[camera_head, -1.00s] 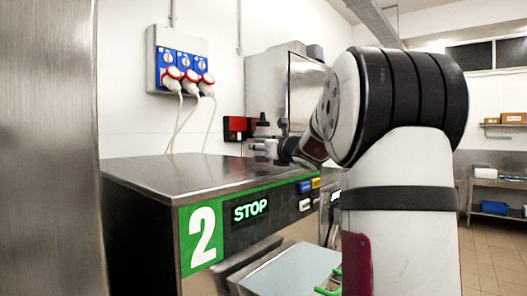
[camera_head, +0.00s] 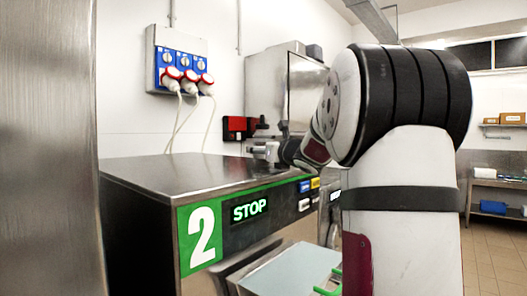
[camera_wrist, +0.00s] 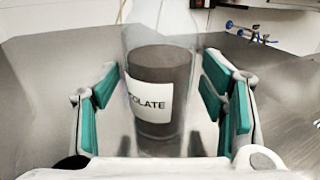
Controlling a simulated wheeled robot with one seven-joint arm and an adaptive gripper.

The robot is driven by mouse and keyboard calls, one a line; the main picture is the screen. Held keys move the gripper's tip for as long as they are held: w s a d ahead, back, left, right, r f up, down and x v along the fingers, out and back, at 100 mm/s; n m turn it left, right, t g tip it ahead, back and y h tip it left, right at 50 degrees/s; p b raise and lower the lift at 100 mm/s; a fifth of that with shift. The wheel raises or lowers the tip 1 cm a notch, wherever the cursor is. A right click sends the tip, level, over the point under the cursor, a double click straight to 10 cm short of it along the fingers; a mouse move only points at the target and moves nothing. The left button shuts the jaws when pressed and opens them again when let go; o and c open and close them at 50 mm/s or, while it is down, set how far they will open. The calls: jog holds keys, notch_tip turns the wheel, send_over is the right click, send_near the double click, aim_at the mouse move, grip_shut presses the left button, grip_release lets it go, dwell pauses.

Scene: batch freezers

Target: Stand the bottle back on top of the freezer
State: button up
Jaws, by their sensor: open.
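The bottle (camera_wrist: 160,90) is clear, with dark brown contents and a white label ending in "COLATE". In the wrist view it is upright between the two green-padded fingers of my gripper (camera_wrist: 160,112). The fingers are spread, with a gap visible on each side of the bottle. In the head view my gripper (camera_head: 266,151) is low over the far right part of the top of the freezer (camera_head: 180,173), marked 2. The bottle cannot be made out clearly there, and its base is hidden in the wrist view.
A metal cabinet (camera_head: 305,85) and a red box (camera_head: 236,127) are behind the freezer top. A socket panel (camera_head: 180,60) with hanging cables is on the wall. The near and left parts of the freezer top are clear.

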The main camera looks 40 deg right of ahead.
jog(key=v, duration=1.1)
jog(key=shift+s+a+r+b, duration=0.1)
jog(key=shift+s+a+b, duration=0.1)
jog(key=shift+b, duration=0.1)
jog(key=shift+d, duration=0.1)
